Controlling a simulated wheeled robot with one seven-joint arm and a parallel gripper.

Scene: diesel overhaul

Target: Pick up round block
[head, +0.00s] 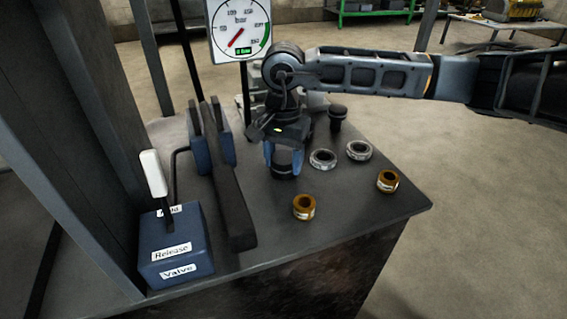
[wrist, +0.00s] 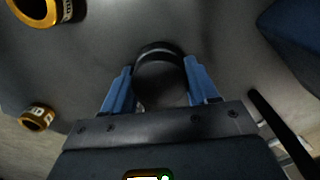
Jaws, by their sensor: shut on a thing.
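My gripper (head: 284,158) points down over the dark workbench, with its blue fingers on either side of a dark round block (head: 283,171). In the wrist view the gripper (wrist: 160,85) is shut on the round block (wrist: 160,72), which sits between the two blue fingertips. The block's lower part shows below the fingers in the head view. I cannot tell whether it touches the bench or is just above it. The rest of the block is hidden by the fingers.
Two silver rings (head: 322,159) (head: 358,150) and two brass rings (head: 304,207) (head: 388,181) lie to the right. A dark knob-like part (head: 337,117) stands behind. A blue release valve box (head: 176,245) with a white-handled lever and a dark bar (head: 233,205) stand left. The bench (head: 350,225) is clear at front.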

